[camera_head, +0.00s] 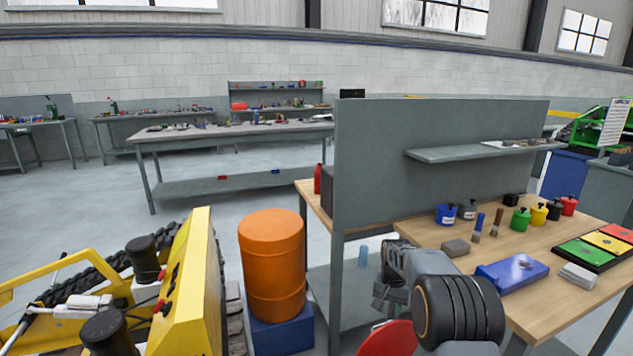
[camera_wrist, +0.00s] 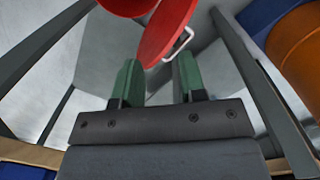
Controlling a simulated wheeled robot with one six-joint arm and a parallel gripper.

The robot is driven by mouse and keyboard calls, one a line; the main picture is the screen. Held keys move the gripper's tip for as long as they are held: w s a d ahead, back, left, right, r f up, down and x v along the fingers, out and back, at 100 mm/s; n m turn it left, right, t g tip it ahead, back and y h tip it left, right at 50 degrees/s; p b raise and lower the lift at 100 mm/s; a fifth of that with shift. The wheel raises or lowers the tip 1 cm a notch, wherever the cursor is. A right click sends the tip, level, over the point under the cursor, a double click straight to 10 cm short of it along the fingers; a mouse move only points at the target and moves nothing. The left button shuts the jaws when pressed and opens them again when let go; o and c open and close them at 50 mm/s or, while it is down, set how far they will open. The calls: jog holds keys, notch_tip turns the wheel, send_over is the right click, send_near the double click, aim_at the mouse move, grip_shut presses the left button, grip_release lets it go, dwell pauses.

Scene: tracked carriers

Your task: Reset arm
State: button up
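My gripper (camera_wrist: 158,62) shows in the wrist view with its two green fingers apart and nothing between their tips. Beyond them is a red disc-like lid (camera_wrist: 172,28) with a thin white handle, next to a red rounded body (camera_wrist: 128,4) at the top edge. In the head view my arm reaches out at the lower right, in front of the wooden workbench (camera_head: 425,236). A red round thing (camera_head: 390,340) shows below it, partly hidden by the arm.
On the workbench are a blue case (camera_head: 512,272), a grey block (camera_head: 455,248), several coloured pots and a tri-coloured tray (camera_head: 575,258). A grey upright panel (camera_head: 380,150) stands behind. An orange barrel (camera_head: 272,262) and a yellow tracked machine (camera_head: 185,290) stand left. Open floor lies farther back.

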jog(key=s+a+r+n+t+p, duration=0.2)
jog(key=s+r+p, duration=0.5)
jog(key=s+r, duration=0.6)
jog(key=s+a+r+n+t+p, duration=0.2)
jog(key=s+r+p, duration=0.5)
jog(key=s+r, duration=0.7)
jog(key=shift+s+a+n, duration=0.35)
jog(key=shift+s+n, duration=0.2)
jog(key=shift+n, duration=0.05)
